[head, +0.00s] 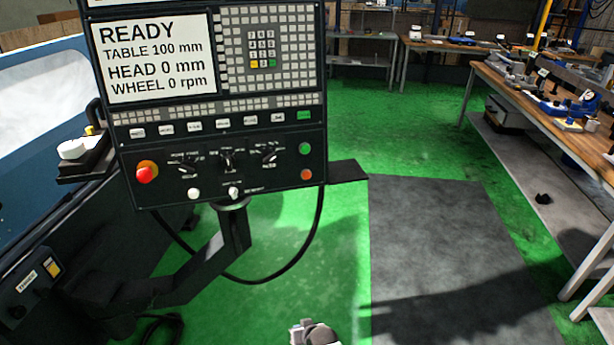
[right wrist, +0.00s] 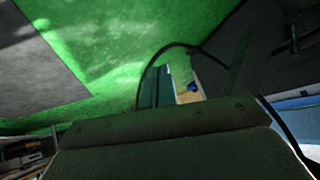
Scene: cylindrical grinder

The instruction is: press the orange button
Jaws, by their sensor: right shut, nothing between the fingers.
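The orange button (head: 306,174) is a small round button at the lower right of the black control panel (head: 220,190) in the head view. It sits just below a green button (head: 305,148), and nothing covers it. A grey and whitish piece of my arm shows at the bottom edge of the head view, below the panel and apart from it. My left gripper is not in view.
A red emergency-stop knob (head: 146,173), dials and white knobs share the panel's lower row. A black cable (head: 290,262) loops below the panel beside its support arm (head: 190,270). A dark mat (head: 440,260) covers the floor at right; a workbench (head: 535,100) stands beyond it.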

